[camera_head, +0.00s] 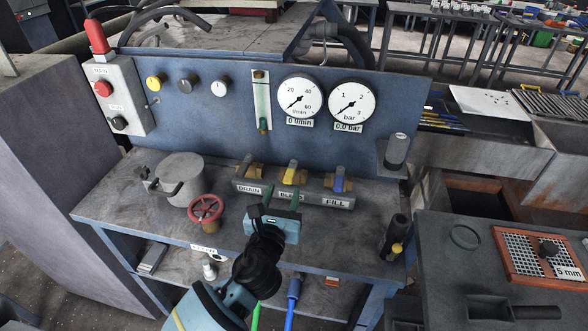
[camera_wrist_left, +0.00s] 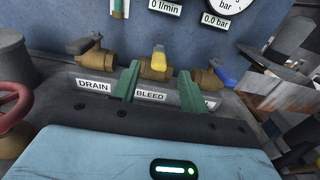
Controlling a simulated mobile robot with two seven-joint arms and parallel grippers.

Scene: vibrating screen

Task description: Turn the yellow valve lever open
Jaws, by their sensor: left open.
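The yellow valve lever (camera_head: 292,172) is on the middle of three brass valves, above the BLEED label. In the left wrist view the yellow lever (camera_wrist_left: 158,61) points up and toward the camera, its brass body (camera_wrist_left: 152,73) partly behind it. My left gripper (camera_head: 282,194) is open, in front of the BLEED valve. In the left wrist view the green fingers of the left gripper (camera_wrist_left: 160,78) stand either side of the lever in the picture, with no contact visible. My right gripper is not in view.
A dark-handled DRAIN valve (camera_head: 246,168) stands left and a blue-levered FILL valve (camera_head: 338,182) right, both close by. A red handwheel (camera_head: 205,208) and a grey pot (camera_head: 183,175) are further left. Two gauges (camera_head: 300,98) are on the panel behind.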

